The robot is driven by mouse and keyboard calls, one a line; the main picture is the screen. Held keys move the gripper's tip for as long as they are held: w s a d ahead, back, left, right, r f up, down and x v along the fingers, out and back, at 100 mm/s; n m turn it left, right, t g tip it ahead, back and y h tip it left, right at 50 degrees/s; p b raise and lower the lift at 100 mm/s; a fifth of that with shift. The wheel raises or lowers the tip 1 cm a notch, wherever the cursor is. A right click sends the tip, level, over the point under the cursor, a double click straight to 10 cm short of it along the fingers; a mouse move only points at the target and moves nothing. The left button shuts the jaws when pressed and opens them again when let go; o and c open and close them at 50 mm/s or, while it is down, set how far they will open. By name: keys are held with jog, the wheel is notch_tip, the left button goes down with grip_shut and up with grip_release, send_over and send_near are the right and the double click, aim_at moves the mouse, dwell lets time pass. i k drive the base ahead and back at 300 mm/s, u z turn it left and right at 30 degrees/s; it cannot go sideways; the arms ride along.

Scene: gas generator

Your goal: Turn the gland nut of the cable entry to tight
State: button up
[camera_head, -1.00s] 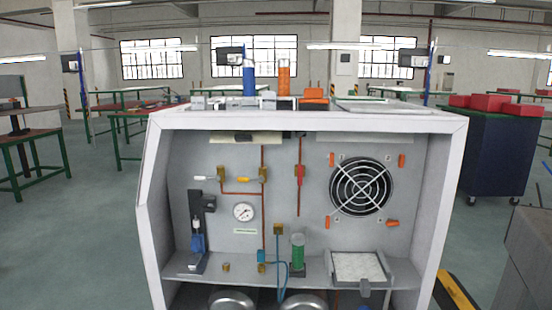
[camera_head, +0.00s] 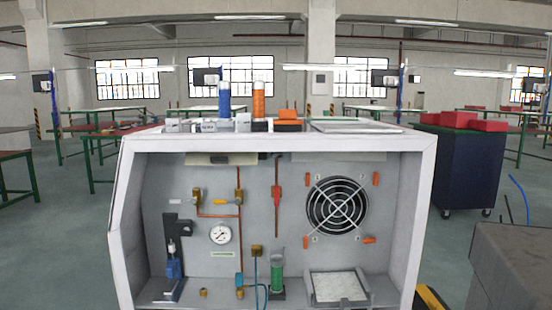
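The open grey gas generator cabinet (camera_head: 135,215) stands in front of me with its fittings on the back panel and lower shelf. I cannot tell for certain which fitting is the cable entry with its gland nut. A small brass box (camera_head: 257,250) with a thin blue line (camera_head: 257,272) running down from it sits low on the back panel. A small brass fitting (camera_head: 203,293) stands on the shelf, and another (camera_head: 239,293) stands under a blue part. How tight any nut is cannot be seen at this size. My gripper is not in view.
Blue (camera_head: 224,100) and orange (camera_head: 259,101) cylinders stand on top. A dark cart (camera_head: 460,175) and a grey block (camera_head: 510,265) are at right.

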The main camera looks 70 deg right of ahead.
aim_at(275, 154)
jog(key=u, duration=0.95)
jog(key=k, duration=0.9)
jog(key=z, duration=0.35)
